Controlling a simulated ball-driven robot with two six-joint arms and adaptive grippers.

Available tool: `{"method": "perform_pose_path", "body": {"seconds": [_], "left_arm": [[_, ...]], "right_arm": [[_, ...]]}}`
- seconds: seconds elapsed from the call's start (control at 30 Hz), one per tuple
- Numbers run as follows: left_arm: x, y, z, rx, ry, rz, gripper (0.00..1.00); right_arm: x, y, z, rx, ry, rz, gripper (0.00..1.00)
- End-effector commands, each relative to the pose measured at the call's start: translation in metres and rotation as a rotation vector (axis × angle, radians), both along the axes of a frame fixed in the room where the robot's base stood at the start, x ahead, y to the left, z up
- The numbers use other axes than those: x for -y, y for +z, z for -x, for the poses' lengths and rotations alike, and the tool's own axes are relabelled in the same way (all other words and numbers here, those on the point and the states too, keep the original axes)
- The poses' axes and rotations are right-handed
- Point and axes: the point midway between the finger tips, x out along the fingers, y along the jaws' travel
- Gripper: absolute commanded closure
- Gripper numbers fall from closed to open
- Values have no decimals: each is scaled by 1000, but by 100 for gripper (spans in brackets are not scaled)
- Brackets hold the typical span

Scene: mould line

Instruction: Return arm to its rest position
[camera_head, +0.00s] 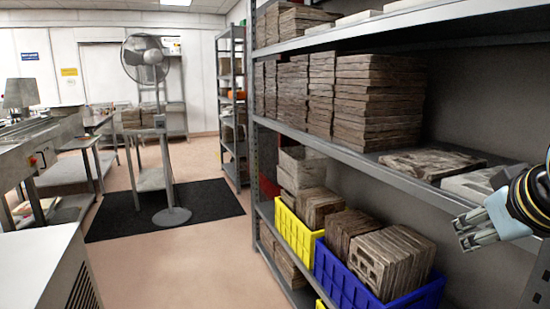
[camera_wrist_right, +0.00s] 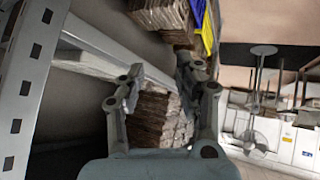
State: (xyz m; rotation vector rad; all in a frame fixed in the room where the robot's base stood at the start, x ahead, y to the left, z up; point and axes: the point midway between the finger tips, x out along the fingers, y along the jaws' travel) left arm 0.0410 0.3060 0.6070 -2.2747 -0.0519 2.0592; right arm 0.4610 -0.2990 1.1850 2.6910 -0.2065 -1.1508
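My right gripper (camera_head: 468,232) comes in from the right edge in the head view. It is in front of the big grey shelf rack (camera_head: 400,175), near the level of its middle shelf. In the right wrist view the two fingers of the right gripper (camera_wrist_right: 158,72) stand apart with nothing between them. Stacked brown moulds (camera_wrist_right: 160,120) show behind the fingers there. I cannot tell whether the gripper touches the rack. My left gripper is not in view.
A yellow crate (camera_head: 293,236) and a blue crate (camera_head: 345,285) with moulds stand below. A pedestal fan (camera_head: 145,60) stands on a black mat (camera_head: 215,205). The floor (camera_head: 190,270) before the rack is clear.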

Motion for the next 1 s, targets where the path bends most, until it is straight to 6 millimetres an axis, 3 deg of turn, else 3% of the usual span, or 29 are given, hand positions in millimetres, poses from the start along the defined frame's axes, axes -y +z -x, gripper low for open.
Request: {"method": "perform_pose_path", "body": {"seconds": [0.03,0.2,0.4,0.57,0.87,1.0], "left_arm": [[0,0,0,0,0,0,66],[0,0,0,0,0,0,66],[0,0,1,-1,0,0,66],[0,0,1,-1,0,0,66],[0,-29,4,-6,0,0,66],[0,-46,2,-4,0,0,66]], "right_arm": [[-3,-32,29,-68,8,-14,66],[-13,-94,103,-222,25,-62,66],[-22,-134,176,-357,32,-106,66],[-28,-154,228,-451,34,-138,66],[-20,-271,213,-489,20,-144,66],[-15,-343,214,-513,11,-147,66]]}}
